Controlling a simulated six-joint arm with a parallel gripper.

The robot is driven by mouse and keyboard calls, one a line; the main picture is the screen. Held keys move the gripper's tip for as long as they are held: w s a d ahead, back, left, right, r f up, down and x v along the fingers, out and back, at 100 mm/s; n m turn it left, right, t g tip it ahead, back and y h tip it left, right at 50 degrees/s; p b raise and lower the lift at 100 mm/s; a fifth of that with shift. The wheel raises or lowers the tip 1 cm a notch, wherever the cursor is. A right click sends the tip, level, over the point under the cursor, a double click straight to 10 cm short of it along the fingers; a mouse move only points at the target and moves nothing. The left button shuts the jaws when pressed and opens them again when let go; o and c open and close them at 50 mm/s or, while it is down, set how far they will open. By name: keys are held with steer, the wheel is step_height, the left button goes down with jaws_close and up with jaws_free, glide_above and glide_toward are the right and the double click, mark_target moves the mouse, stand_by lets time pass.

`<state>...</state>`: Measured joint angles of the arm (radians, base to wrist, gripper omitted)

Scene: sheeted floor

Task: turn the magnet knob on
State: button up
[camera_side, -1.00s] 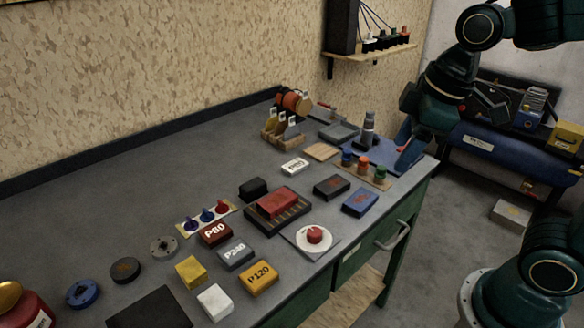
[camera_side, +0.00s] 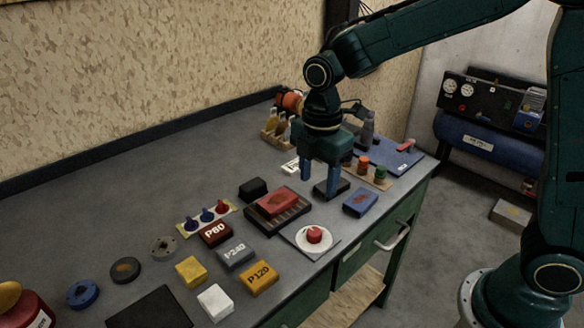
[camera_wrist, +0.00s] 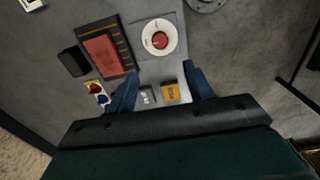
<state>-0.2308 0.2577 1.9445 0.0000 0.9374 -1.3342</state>
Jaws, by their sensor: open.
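The magnet knob (camera_side: 314,235) is a red knob on a round white dial, set on a grey plate at the bench's front edge. In the wrist view the red knob (camera_wrist: 160,40) on its white dial lies above the space between my fingers. My gripper (camera_side: 319,188) has two blue fingers pointing down, apart and empty. It hangs above the bench, behind the knob in the side view and not touching it. The fingers also show in the wrist view (camera_wrist: 160,85).
A red block (camera_side: 278,201) sits on a dark slatted plate near the knob. A blue box (camera_side: 360,203), a P240 block (camera_side: 236,256) and a yellow P120 block (camera_side: 259,278) lie around it. Colored pegs on a wooden strip (camera_side: 380,184) stand to the right.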

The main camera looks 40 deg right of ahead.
mark_target(315, 232)
steer(key=shift+f, duration=0.2)
step_height(315, 232, down, 14)
steer(key=shift+r, duration=0.25)
stand_by(0.6)
steer(key=c, duration=1)
